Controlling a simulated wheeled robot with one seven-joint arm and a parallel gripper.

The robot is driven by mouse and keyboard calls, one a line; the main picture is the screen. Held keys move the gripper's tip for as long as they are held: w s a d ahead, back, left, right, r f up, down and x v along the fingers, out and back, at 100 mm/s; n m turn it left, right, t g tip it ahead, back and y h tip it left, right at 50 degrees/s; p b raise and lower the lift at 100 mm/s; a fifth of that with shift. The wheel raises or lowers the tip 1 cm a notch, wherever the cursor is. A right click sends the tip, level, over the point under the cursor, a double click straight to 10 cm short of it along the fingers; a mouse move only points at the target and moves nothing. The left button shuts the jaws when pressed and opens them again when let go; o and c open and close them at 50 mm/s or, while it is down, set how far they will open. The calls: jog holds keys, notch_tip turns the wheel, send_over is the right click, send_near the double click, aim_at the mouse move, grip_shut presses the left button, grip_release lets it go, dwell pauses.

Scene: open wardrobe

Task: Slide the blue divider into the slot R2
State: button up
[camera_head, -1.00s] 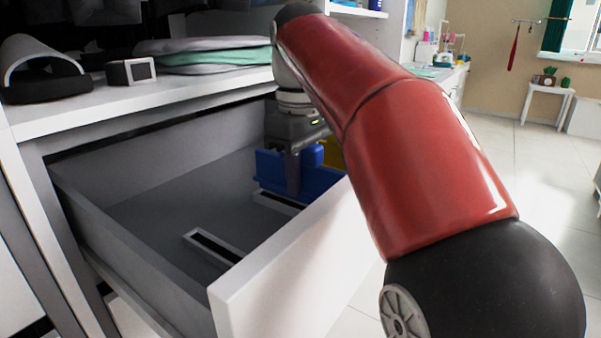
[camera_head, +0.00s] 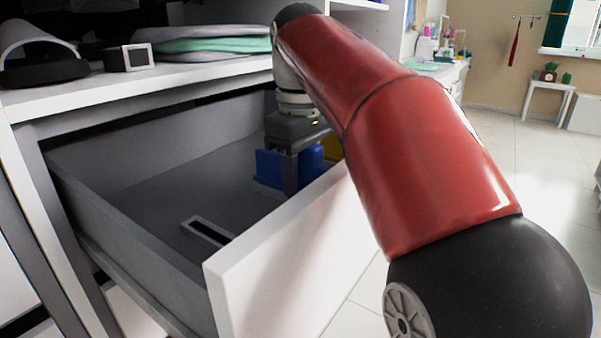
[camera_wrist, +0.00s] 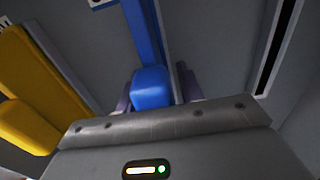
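The blue divider (camera_head: 270,168) stands upright in the far right part of the open drawer, partly hidden by my gripper. In the wrist view its blue handle (camera_wrist: 153,88) lies between my two fingers, with its long top edge running away from me. My gripper (camera_head: 291,178) points down and is shut on this handle; it also shows in the wrist view (camera_wrist: 157,92). A pale strip runs along the divider's right side. I cannot tell how deep its lower edge sits. One empty dark slot with a pale frame (camera_head: 207,231) shows in the drawer floor. No slot label is readable.
A yellow divider (camera_head: 333,148) stands beyond the blue one; in the wrist view it is at left (camera_wrist: 40,80). The white drawer front (camera_head: 290,245) rises close by. Folded clothes (camera_head: 205,45) lie on the shelf above. The drawer's near left floor is clear.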

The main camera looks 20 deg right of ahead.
jog(key=shift+o, duration=0.9)
notch_tip(320, 180, up, 8)
jog(key=p, duration=0.2)
jog(key=shift+f+p, duration=0.1)
jog(key=shift+p, duration=0.3)
